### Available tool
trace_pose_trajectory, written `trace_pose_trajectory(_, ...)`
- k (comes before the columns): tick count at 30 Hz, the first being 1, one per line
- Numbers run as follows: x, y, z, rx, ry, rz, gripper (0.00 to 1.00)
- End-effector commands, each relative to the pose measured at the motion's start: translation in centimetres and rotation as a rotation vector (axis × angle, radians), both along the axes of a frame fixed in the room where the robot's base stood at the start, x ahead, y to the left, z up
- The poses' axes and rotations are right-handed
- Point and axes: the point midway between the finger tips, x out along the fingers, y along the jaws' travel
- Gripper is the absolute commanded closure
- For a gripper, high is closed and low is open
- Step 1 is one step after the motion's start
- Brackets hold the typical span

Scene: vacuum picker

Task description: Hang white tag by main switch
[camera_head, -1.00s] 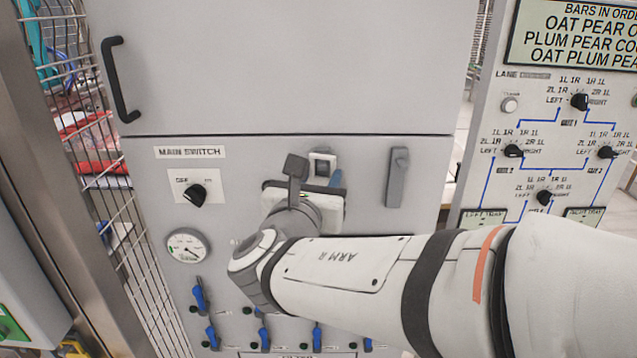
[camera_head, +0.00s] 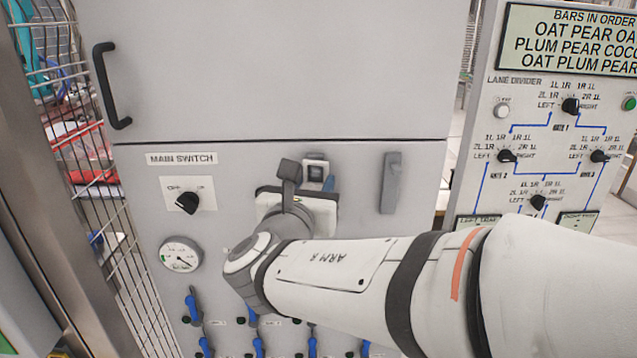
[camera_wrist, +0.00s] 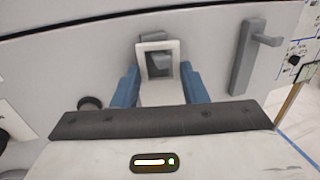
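A white tag (camera_wrist: 160,95) with a square opening at its top is between the blue fingers of my gripper (camera_wrist: 161,90), which look closed on its sides. In the head view the tag's framed top (camera_head: 316,172) shows above my wrist, with one blue finger beside it. A grey hook-like part (camera_wrist: 159,66) shows through the opening; I cannot tell whether the tag rests on it. The main switch (camera_head: 187,203) is a black knob on a white plate, left of my gripper, under the "MAIN SWITCH" label (camera_head: 182,159). It also shows dark in the wrist view (camera_wrist: 90,103).
A grey handle (camera_head: 391,183) stands out just right of the tag. A gauge (camera_head: 181,254) and several blue levers (camera_head: 194,307) sit lower on the panel. A wire fence (camera_head: 108,200) is at left, and a lane divider board (camera_head: 540,130) at right.

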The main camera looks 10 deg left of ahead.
Motion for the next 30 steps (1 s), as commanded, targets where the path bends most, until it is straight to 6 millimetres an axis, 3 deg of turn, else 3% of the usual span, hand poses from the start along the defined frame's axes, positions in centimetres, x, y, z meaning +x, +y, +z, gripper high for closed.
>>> trace_pose_trajectory(9,0.0,0.0,0.0,0.000,0.000,0.001,0.36)
trace_pose_trajectory(17,-0.2,0.1,0.0,0.000,0.000,0.002,0.36)
trace_pose_trajectory(30,-6.4,0.3,-0.1,0.002,0.000,0.005,0.36)
